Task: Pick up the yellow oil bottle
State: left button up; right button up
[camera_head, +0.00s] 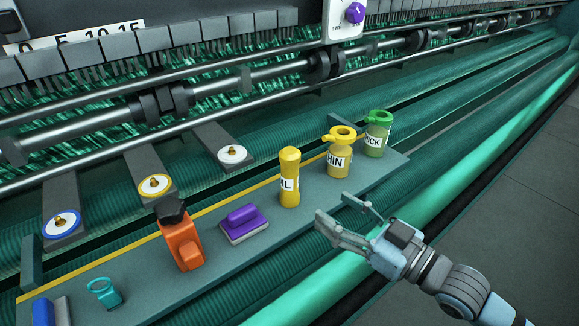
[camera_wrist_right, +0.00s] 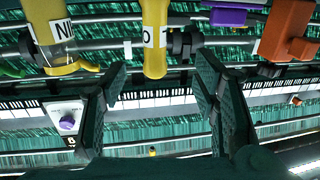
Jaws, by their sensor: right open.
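The yellow oil bottle (camera_head: 289,190) stands upright on the grey-green shelf (camera_head: 260,262), its white label partly showing "IL". In the right wrist view, the oil bottle (camera_wrist_right: 154,60) appears inverted at the top centre, beyond the gap between the fingers. My right gripper (camera_head: 334,207) is open and empty, to the right of and nearer than the bottle, apart from it. Its two dark fingers (camera_wrist_right: 162,72) show spread in the wrist view. My left gripper is not in view.
A yellow ring-topped bottle (camera_head: 338,162) and a green one (camera_head: 376,140) stand right of the oil bottle. Machine rollers and spools lie behind.

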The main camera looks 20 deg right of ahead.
aim_at(297, 182)
jog(key=x, duration=0.4)
jog(key=b+x, duration=0.1)
jog(key=x, duration=0.4)
jog(key=b+x, duration=0.1)
jog(key=x, duration=0.3)
jog(key=shift+w+d+f, duration=0.15)
jog(key=shift+w+d, duration=0.05)
jog(key=shift+w, duration=0.15)
jog(key=shift+w+a+f, duration=0.15)
jog(key=shift+w, duration=0.1)
grip_shut()
